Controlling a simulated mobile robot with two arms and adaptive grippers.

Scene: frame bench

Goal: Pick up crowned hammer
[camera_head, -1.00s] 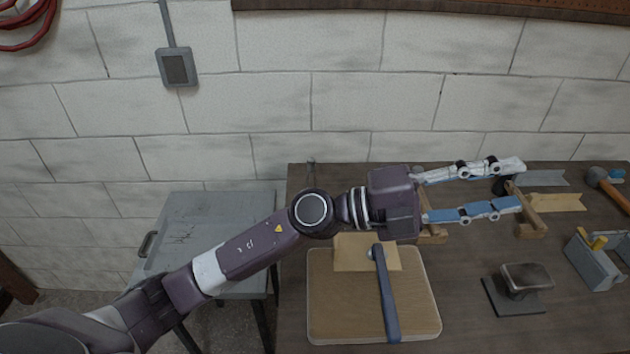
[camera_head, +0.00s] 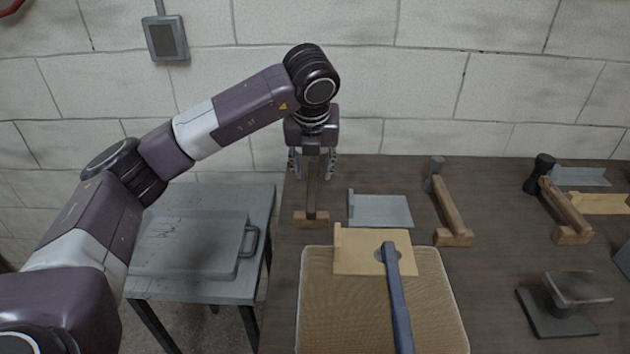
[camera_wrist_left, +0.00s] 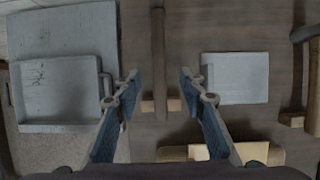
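My left gripper (camera_head: 313,170) points down over the leftmost hammer-like tool, whose dark handle (camera_head: 312,196) lies across a wooden rest (camera_head: 311,219). Its fingers are open and apart. In the left wrist view the handle (camera_wrist_left: 158,50) runs between the fingertips (camera_wrist_left: 158,82), which do not touch it. The tool's head is hidden by the gripper in the head view. Other hammers are one with a grey head (camera_head: 437,167), one with a black head (camera_head: 541,168), and one with a blue handle (camera_head: 398,300). I cannot tell which is the crowned one. My right gripper is not in view.
A grey plate (camera_head: 380,211) lies right of the leftmost rest. A grey stand (camera_head: 560,305) is at the front right. A grey side table (camera_head: 190,287) stands left of the bench.

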